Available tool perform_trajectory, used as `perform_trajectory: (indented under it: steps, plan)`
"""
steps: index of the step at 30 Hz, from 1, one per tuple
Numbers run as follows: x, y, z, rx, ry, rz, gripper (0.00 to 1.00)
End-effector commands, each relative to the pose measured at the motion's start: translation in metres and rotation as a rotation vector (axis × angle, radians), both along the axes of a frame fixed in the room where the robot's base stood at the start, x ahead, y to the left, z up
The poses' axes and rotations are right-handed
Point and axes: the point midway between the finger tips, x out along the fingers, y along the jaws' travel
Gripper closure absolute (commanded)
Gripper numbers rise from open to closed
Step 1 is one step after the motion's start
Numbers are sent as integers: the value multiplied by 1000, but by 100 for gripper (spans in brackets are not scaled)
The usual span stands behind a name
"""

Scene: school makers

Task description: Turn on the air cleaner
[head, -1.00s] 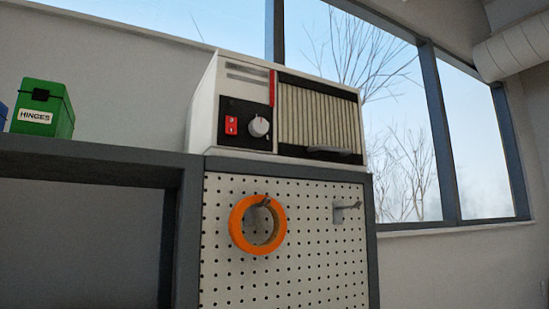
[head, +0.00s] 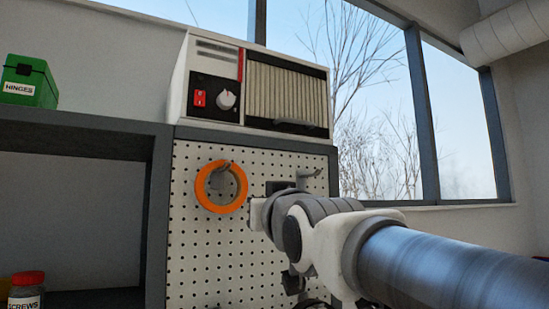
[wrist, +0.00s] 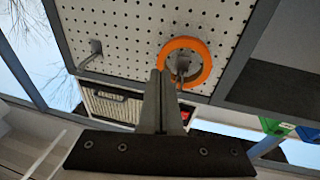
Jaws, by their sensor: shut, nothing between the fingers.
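The air cleaner (head: 212,65) is a white box on top of the pegboard cabinet, with a ribbed cream grille (head: 287,92). Its black panel carries a red switch (head: 199,98) and a round white knob (head: 226,99). In the wrist view, which is turned over, the air cleaner (wrist: 108,107) is partly hidden behind my gripper (wrist: 160,74); a bit of red shows right of the fingers. The gripper is shut and empty, in front of the pegboard, apart from the switch. In the head view my arm reaches in from the right, below the air cleaner.
An orange tape ring (head: 202,189) hangs on a pegboard hook close to my gripper. A second, empty hook (head: 309,174) is to its right. A green hinges box (head: 43,86) stands on the left shelf, and a red-lidded screws jar (head: 27,279) sits lower. Windows lie behind.

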Motion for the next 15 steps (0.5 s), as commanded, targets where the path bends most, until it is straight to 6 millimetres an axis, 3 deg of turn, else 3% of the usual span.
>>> perform_trajectory:
  steps: [3, 6, 10, 15]
  plan:
    - [-3, 34, 56, 85, -182, 77, 100]
    - [-11, 52, 94, 152, -305, 126, 100]
    - [-22, 63, 126, 216, -411, 167, 100]
    - [-29, 68, 142, 251, -466, 187, 100]
